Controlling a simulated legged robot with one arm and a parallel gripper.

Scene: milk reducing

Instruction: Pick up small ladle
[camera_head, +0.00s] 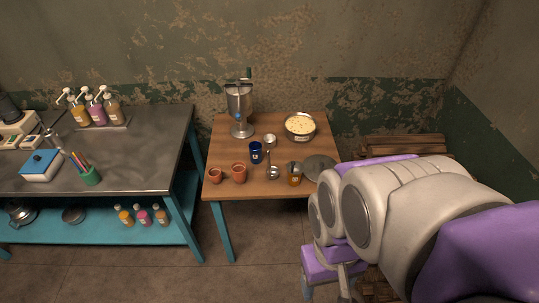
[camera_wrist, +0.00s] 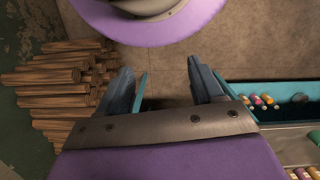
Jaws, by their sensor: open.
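A small metal ladle (camera_head: 272,172) appears to lie near the front middle of the wooden table (camera_head: 222,191), its round bowl toward the front edge. Its thin handle is hard to make out. My gripper (camera_wrist: 160,82) shows in the wrist view with its two dark fingers spread apart and nothing between them. It is over the floor, away from the ladle, which is not in the wrist view. In the head view my arm fills the lower right, in front of the table's right side.
Around the ladle stand a blue cup (camera_head: 256,152), an amber jar (camera_head: 294,176), clay cups (camera_head: 238,174) and a flat grey lid (camera_head: 319,168). A pan of milk (camera_head: 300,126) and a metal dispenser (camera_head: 240,108) stand behind. Stacked firewood (camera_wrist: 60,90) lies on the floor.

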